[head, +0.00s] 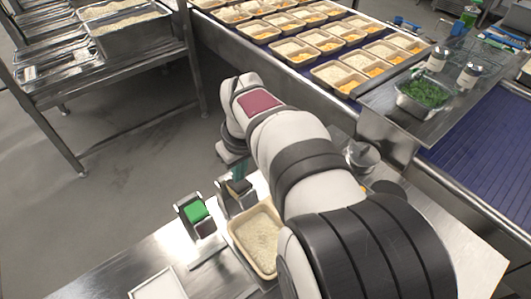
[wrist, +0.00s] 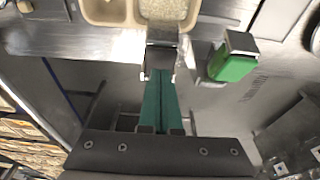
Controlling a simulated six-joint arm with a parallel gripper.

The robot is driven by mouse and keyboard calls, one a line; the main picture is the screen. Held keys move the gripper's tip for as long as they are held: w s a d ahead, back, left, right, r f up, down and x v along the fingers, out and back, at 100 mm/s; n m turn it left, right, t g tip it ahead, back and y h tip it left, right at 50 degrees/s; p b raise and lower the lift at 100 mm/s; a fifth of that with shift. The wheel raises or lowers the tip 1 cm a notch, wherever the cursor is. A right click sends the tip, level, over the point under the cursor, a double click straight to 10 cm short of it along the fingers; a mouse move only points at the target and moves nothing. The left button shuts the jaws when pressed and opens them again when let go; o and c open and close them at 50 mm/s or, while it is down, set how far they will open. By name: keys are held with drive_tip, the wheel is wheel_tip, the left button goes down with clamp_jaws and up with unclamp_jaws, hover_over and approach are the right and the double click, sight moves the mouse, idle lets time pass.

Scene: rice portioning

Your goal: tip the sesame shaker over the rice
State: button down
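The tray (head: 236,222) in front of my arm holds white rice (head: 262,243); my arm hides part of it. In the wrist view the rice (wrist: 163,8) fills one compartment beside an empty one (wrist: 105,10). Two jars with pale labels, possibly shakers (head: 438,58) (head: 468,75), stand on the steel shelf at the right, far from my gripper. I cannot tell which holds sesame.
A metal container of greens (head: 424,95) sits on the shelf. Filled trays (head: 293,50) line the conveyor behind. A metal cup (head: 362,155) stands behind my arm.

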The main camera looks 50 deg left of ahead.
sight(246, 189)
drive_tip(key=shift+f, duration=0.8)
drive_tip(key=shift+d+f, duration=0.3)
drive_tip(key=shift+f, duration=0.45)
drive_tip(key=shift+d+f, duration=0.35)
drive_tip(key=shift+f, duration=0.35)
drive_tip(key=shift+d+f, duration=0.3)
drive_tip(key=shift+f, duration=0.45)
drive_tip(key=shift+a+r, duration=0.3)
drive_tip(key=shift+r, duration=0.75)
drive_tip(key=shift+a+r, duration=0.35)
drive_tip(key=shift+r, duration=0.65)
drive_tip(key=shift+a+r, duration=0.3)
drive_tip(key=shift+r, duration=0.75)
